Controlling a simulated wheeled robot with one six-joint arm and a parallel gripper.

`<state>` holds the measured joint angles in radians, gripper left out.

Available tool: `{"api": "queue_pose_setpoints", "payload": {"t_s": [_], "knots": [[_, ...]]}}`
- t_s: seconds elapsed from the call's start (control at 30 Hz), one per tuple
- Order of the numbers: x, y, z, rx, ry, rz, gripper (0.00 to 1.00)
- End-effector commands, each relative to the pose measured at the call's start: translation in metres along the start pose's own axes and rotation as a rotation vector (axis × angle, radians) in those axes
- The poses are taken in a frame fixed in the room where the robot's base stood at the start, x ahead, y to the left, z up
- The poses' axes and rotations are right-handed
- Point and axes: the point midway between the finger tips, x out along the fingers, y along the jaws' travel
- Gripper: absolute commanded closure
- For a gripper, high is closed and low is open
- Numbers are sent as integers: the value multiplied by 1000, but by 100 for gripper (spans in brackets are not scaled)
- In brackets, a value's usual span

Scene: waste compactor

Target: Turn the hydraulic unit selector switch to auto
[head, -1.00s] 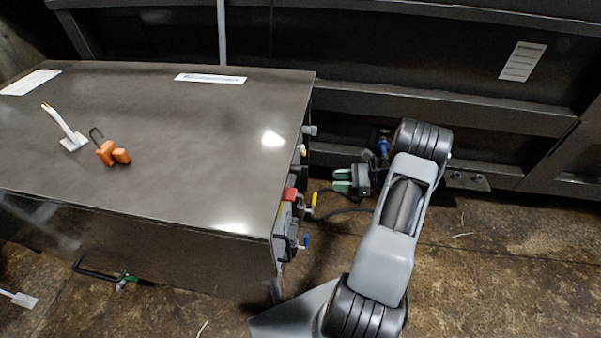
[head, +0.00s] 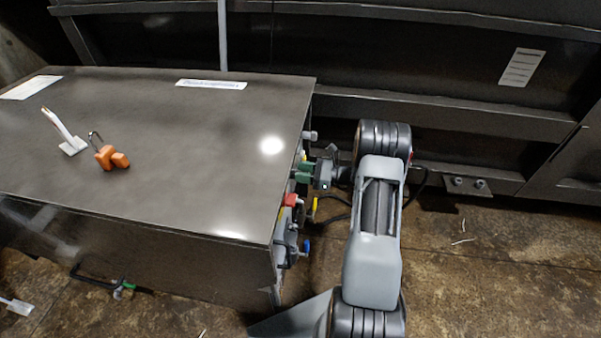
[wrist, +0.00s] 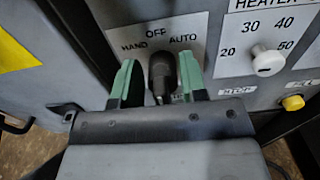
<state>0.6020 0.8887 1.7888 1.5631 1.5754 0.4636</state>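The selector switch (wrist: 161,76) is a black knob on a light grey panel plate, with HAND, OFF and AUTO printed above it. In the wrist view the knob stands about upright, toward OFF; its exact setting is hard to tell. My gripper (wrist: 157,83) is open, with one green finger on each side of the knob. There is a gap at the left finger; the right finger is very close to the knob, and contact cannot be told. In the head view my gripper (head: 303,172) is at the cabinet's right side, where the switch itself cannot be made out.
A white heater dial (wrist: 267,62) and a yellow button (wrist: 293,103) are right of the switch. The grey cabinet (head: 190,150) carries an orange padlock (head: 112,158) on top. Red, yellow and blue controls stick out from its side.

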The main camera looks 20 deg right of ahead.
Motion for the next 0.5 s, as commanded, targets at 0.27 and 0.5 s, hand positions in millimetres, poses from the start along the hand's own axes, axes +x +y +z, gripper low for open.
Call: {"api": "queue_pose_setpoints", "payload": {"t_s": [0.27, 0.5], "knots": [[10, 0, 0, 1, 1, 0, 61], [10, 0, 0, 0, 1, 0, 64]]}}
